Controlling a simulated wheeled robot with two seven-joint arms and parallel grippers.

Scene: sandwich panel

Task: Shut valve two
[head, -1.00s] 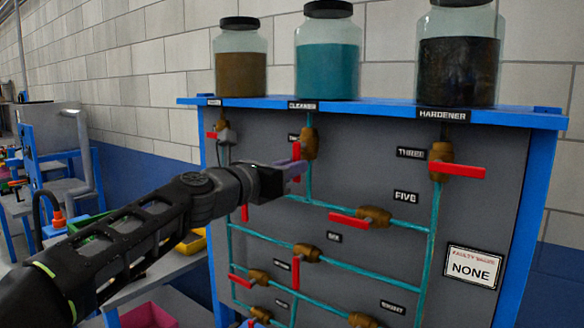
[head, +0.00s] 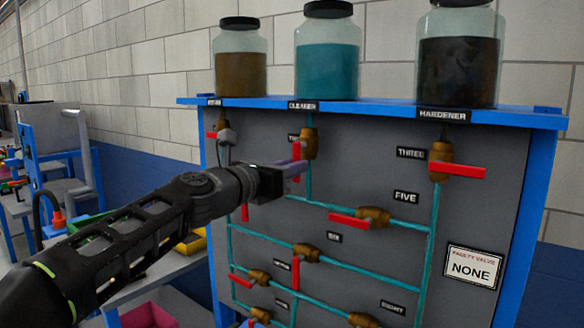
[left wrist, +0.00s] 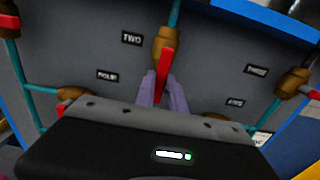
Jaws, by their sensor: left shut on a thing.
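Valve two (head: 309,143) is a brown valve on the teal pipe below the cleaner jar. Its red handle (head: 296,151) hangs down, roughly along the pipe. In the left wrist view the valve (left wrist: 167,45), its handle (left wrist: 164,72) and the "TWO" label (left wrist: 131,38) show. My left gripper (head: 297,168) is at the handle's lower part. Its purple-grey fingers (left wrist: 161,90) are shut on the handle, one on each side. The fingers hide part of the handle. My right gripper is not in view.
Valve three (head: 441,162) has its red handle pointing right. Valve five (head: 373,217) is lower, with its handle pointing left. More valves and pipes sit below and left. A sign (head: 472,267) reads "NONE" under "faulty valve". Three jars stand on the blue shelf (head: 380,108).

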